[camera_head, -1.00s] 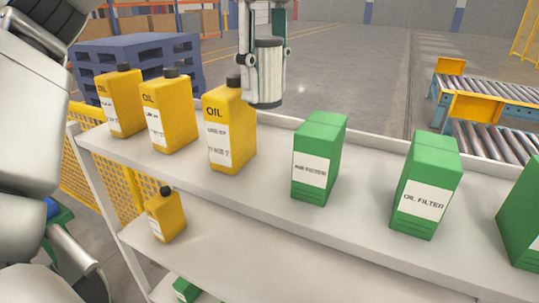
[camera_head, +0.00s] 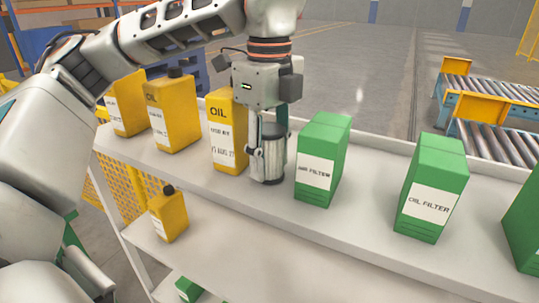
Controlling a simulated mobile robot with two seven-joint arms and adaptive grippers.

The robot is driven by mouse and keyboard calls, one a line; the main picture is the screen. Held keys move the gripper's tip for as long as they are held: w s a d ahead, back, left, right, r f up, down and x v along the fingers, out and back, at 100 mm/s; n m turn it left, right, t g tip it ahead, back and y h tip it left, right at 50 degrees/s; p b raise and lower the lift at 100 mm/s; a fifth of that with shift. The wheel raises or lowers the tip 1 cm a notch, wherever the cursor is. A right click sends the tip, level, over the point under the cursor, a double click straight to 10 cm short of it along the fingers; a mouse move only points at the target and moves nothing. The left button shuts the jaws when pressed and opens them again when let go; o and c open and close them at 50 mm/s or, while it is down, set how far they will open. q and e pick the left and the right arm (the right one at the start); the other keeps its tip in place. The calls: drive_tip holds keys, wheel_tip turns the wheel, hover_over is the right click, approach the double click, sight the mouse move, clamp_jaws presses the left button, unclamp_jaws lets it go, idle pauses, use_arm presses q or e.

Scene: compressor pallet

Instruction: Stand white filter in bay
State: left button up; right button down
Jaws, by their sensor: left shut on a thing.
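The white filter (camera_head: 267,163), a pale cylinder with dark end caps, is upright at the top shelf. It is between a yellow oil bottle (camera_head: 226,135) on its left and a green air filter box (camera_head: 322,160) on its right. My left gripper (camera_head: 268,138) points down from above and is shut on the filter, with fingers on its sides. The filter's base is at or just over the shelf surface; I cannot tell if it touches. My right gripper is not in view.
The top shelf (camera_head: 372,205) also holds two more oil bottles at left and green boxes at right, one an oil filter box (camera_head: 432,190). A small oil bottle (camera_head: 168,214) stands on the lower shelf. Roller conveyors (camera_head: 490,110) stand behind at right.

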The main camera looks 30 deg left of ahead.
use_arm(q)
drive_tip(key=o, duration=1.1)
drive_tip(key=shift+f, duration=0.1)
